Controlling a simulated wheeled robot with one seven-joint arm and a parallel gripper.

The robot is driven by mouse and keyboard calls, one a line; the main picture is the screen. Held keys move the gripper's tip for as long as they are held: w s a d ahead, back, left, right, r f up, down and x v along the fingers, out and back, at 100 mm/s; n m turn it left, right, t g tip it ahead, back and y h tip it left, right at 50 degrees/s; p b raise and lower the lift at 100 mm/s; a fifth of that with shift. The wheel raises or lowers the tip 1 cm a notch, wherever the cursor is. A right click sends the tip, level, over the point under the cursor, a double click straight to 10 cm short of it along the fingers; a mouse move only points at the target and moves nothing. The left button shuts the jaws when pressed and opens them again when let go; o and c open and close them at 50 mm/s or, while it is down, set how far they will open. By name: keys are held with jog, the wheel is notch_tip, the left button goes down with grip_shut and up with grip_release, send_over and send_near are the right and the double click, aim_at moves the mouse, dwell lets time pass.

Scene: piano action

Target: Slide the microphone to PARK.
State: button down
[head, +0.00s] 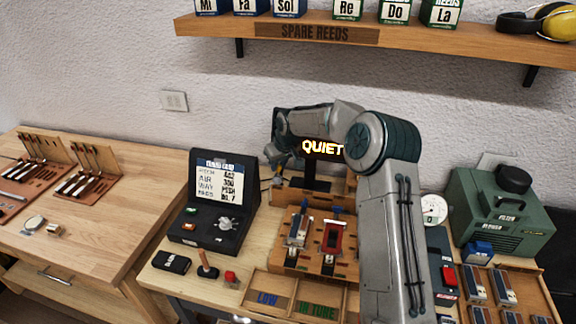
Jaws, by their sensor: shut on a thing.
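My arm reaches up from the lower right and bends left over the bench. My gripper (274,170) is at the back of the bench, just left of the lit QUIET sign (322,148). It is small in the head view and partly covered by my own wrist. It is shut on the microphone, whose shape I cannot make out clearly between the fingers. I cannot read a PARK mark anywhere; that stretch of the bench is small or behind my arm.
A wooden reed fixture (312,262) stands in front of the sign. A black console with a screen (220,177) is left of my gripper. A LOW and IN TUNE tray (250,288) lies in front. A green machine (500,212) stands right. A shelf (400,40) hangs above.

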jog(key=shift+a+r, duration=0.15)
jog(key=shift+a, duration=0.2)
jog(key=c, duration=1.4)
grip_release()
jog(key=shift+o, duration=0.7)
jog(key=shift+a, duration=0.15)
jog(key=shift+d, duration=0.4)
jog(key=shift+r, duration=0.1)
jog(key=b+v, duration=0.3)
jog(key=v, duration=1)
jog(key=shift+a+r, duration=0.15)
jog(key=shift+r, duration=0.05)
jog(key=shift+s, duration=0.15)
